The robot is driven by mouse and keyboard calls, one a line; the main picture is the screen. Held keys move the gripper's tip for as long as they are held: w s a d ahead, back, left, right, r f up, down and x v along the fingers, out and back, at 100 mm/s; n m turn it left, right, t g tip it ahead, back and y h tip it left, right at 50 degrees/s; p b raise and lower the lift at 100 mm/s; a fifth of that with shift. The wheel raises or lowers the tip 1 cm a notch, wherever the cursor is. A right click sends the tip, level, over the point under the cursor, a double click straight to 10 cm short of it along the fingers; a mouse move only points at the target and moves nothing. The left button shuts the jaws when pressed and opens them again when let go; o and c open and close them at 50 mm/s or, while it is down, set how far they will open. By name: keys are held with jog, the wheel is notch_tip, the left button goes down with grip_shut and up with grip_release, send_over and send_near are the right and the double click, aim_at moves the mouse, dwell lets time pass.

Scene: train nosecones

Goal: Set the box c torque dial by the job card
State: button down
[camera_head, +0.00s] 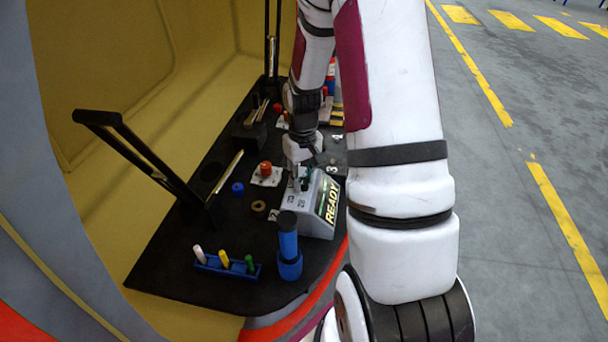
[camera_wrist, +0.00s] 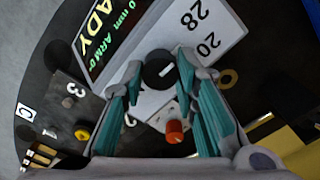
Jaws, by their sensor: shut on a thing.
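A grey box (camera_head: 322,208) with a lit READY screen stands near the front edge of the dark board. In the wrist view its white dial face (camera_wrist: 208,35) carries the numbers 28 and 20. A round black dial (camera_wrist: 158,70) with a white pointer mark sits on this face. My gripper (camera_wrist: 158,64) has its fingertips on either side of the dial and is shut on it. In the head view my gripper (camera_head: 299,174) is over the box, and the dial is hard to make out. A C label (camera_wrist: 26,112) shows in the wrist view. I cannot identify the job card.
A red knob on a white plate (camera_head: 266,175) stands close by. A blue cylinder (camera_head: 289,245) and a blue rack (camera_head: 227,265) of coloured pegs stand in front. A black handle (camera_head: 140,150) rises at left.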

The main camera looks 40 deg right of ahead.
aim_at(303, 180)
jog(key=shift+n, duration=0.5)
jog(key=c, duration=1.2)
grip_release()
jog(key=shift+c, duration=0.2)
notch_tip(303, 180, up, 12)
